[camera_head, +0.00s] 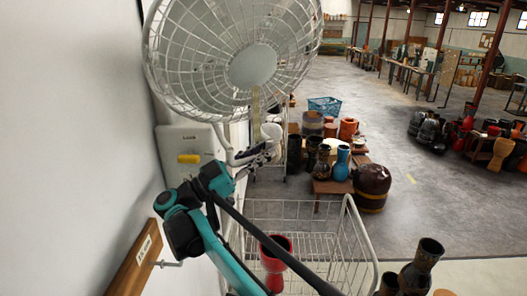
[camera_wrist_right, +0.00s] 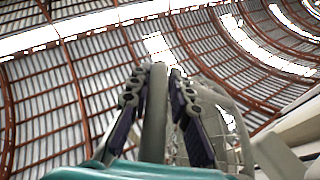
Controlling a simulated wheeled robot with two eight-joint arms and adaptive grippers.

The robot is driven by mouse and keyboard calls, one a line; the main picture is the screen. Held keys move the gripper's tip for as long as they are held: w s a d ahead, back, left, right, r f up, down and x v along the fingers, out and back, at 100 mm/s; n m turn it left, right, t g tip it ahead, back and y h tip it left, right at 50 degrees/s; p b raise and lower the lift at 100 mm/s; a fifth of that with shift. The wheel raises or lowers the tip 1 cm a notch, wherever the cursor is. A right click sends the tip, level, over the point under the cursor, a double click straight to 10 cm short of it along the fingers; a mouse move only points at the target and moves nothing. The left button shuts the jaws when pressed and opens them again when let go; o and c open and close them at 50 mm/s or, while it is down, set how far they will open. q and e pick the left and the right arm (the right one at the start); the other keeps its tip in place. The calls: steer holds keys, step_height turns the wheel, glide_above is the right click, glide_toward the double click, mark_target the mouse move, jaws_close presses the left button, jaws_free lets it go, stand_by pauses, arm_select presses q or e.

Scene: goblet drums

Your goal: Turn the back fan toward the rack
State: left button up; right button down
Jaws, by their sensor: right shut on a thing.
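A large fan (camera_head: 252,66) with a white wire guard is at the top left of the head view, close to the wall. My right gripper (camera_head: 258,152) is just below the guard, at the fan's lower support. In the right wrist view my right gripper (camera_wrist_right: 160,88) is shut with its two dark fingers either side of a grey bar (camera_wrist_right: 153,120). Part of the wire guard (camera_wrist_right: 225,125) shows to the right of the fingers. A white wire rack (camera_head: 345,250) stands below, with a red goblet drum (camera_head: 274,258) in it. My left gripper is not visible.
A white box (camera_head: 185,155) with a yellow label is on the wall behind my arm. A wooden strip (camera_head: 135,262) is at the lower left. Drums crowd around a low table (camera_head: 330,187), and dark drums (camera_head: 420,265) stand lower right. Grey floor (camera_head: 400,140) is open beyond.

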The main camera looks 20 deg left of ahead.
mark_target(249, 124)
steer(key=shift+d+f, duration=0.1)
steer(key=c, duration=1.6)
jaws_free()
steer(key=shift+o, duration=0.6)
steer(key=shift+d, duration=0.25)
steer(key=shift+a+r, duration=0.15)
steer(key=shift+r, duration=0.3)
steer(key=r, duration=1)
steer(key=shift+s+d, duration=0.4)
steer(key=shift+f, duration=0.15)
steer(key=shift+s+a+f, duration=0.3)
steer(key=shift+a+f, duration=0.25)
steer(key=shift+a, duration=0.15)
steer(key=shift+v, duration=3.7)
